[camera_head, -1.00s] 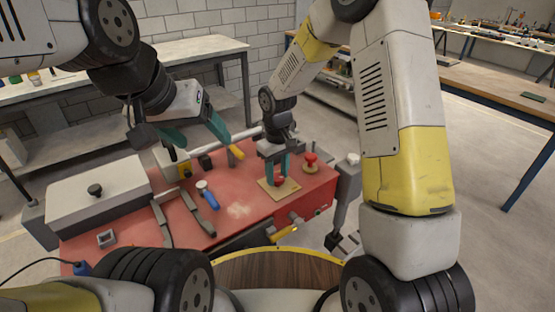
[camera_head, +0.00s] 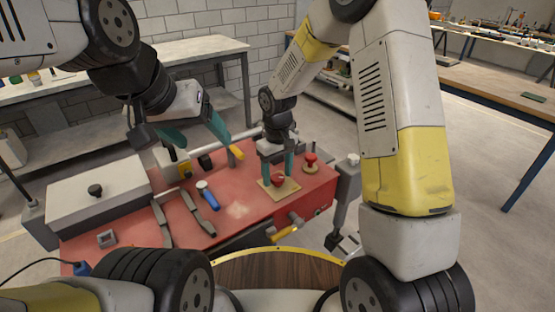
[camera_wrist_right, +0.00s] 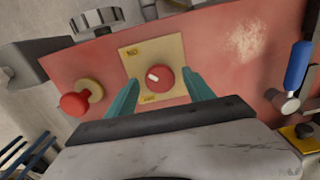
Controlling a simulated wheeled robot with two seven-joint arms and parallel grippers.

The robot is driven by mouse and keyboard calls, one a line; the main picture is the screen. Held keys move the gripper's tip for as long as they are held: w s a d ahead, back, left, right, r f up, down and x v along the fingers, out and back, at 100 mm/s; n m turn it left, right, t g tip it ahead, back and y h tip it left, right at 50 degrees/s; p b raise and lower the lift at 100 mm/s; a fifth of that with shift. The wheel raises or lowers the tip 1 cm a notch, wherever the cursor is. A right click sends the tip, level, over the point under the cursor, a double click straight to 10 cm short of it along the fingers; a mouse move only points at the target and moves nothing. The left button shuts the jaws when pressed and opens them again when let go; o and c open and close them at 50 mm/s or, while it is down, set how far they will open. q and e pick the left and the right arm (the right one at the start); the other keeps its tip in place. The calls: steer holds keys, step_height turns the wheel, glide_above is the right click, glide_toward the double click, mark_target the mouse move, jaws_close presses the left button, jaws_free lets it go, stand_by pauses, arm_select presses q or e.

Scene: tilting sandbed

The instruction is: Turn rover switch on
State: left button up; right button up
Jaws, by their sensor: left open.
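The rover switch is a round red knob (camera_head: 278,179) with a white mark, on a square tan plate (camera_head: 265,187) on the red panel. In the right wrist view the knob (camera_wrist_right: 163,82) shows its mark pointing up-left; small labels sit at the plate's upper-left and lower edges. My right gripper (camera_head: 278,177) points down over the plate, fingers apart on either side of the knob. The right wrist view shows its fingers (camera_wrist_right: 160,90) with gaps to the knob on both sides. My left gripper (camera_head: 207,145) is open and empty above the panel's back edge.
A red mushroom button (camera_head: 310,160) stands right of the plate. A blue-handled lever (camera_head: 207,196) and dark grey bars (camera_head: 190,212) lie to the left. A yellow handle (camera_head: 236,152) is near my left gripper, and a grey box lid (camera_head: 98,190) is at far left.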

mark_target(278, 177)
steer(key=shift+r, duration=3.9)
steer(key=shift+d+r, duration=0.1)
steer(key=shift+r, duration=0.05)
steer(key=s+d+r+m+t+y, duration=0.1)
steer(key=s+d+r+m+t, duration=0.1)
steer(key=s+d+r, duration=0.4)
steer(key=s+d+r+m+t, duration=0.1)
steer(key=s+d+r, duration=0.15)
steer(key=r, duration=0.45)
steer(key=s+d+r+m+t, duration=0.1)
steer(key=s+d+r, duration=0.1)
steer(key=s, duration=0.3)
steer(key=s+d+r+m+t+y, duration=0.1)
steer(key=s+d+r+m+t, duration=0.1)
steer(key=s, duration=0.4)
steer(key=shift+s+d+r, duration=0.3)
steer(key=shift+d+r, duration=0.15)
steer(key=shift+d, duration=0.45)
steer(key=shift+c, duration=0.2)
